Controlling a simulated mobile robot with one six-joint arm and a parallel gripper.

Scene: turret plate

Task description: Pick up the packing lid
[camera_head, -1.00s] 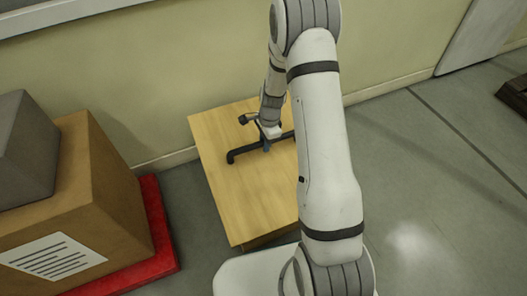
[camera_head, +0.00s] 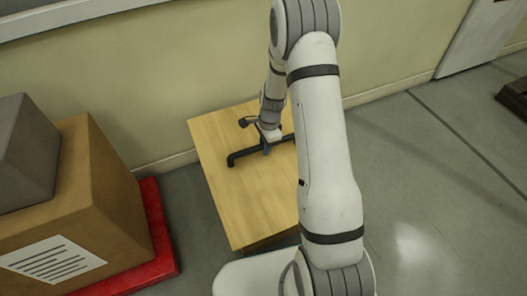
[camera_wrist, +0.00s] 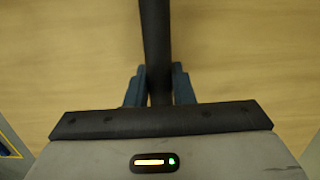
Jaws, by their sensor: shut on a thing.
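The packing lid (camera_head: 235,200) seems to be the light wooden panel with a black bar handle (camera_head: 240,157) across its top, in the head view. Its wood also fills the wrist view (camera_wrist: 70,60). My gripper (camera_head: 267,147) comes down onto the handle from above, near the lid's far part. In the wrist view, my gripper's blue fingers (camera_wrist: 159,85) are on both sides of the black bar, shut on it. My arm hides the lid's right side. I cannot tell whether the lid is clear of what lies under it.
A brown carton (camera_head: 100,200) with a grey block (camera_head: 25,150) on top stands on a red base (camera_head: 160,235) at the left. A wall (camera_head: 160,80) runs close behind the lid. Grey floor (camera_head: 430,200) is open at the right. A dark object (camera_head: 515,95) lies far right.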

